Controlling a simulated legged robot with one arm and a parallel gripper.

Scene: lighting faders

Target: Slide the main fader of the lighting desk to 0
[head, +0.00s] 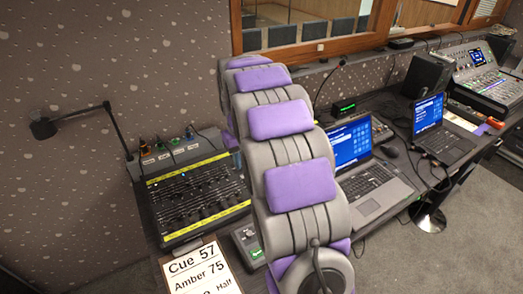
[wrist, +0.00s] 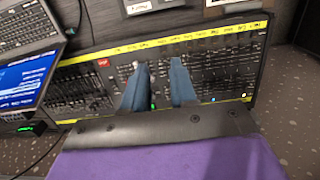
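The lighting desk (head: 195,200) is a black sloped panel with yellow label strips, on the table left of my arm. It spans the wrist view below its yellow strip (wrist: 215,34), with rows of small faders.
A printed card (head: 200,268) reading Cue 57, Amber 75 stands before the desk. A laptop (head: 365,170) is right of my arm, a second laptop (head: 435,125) beyond it. A desk lamp (head: 85,118) and the wall are behind. A mixing console (head: 490,80) is far right.

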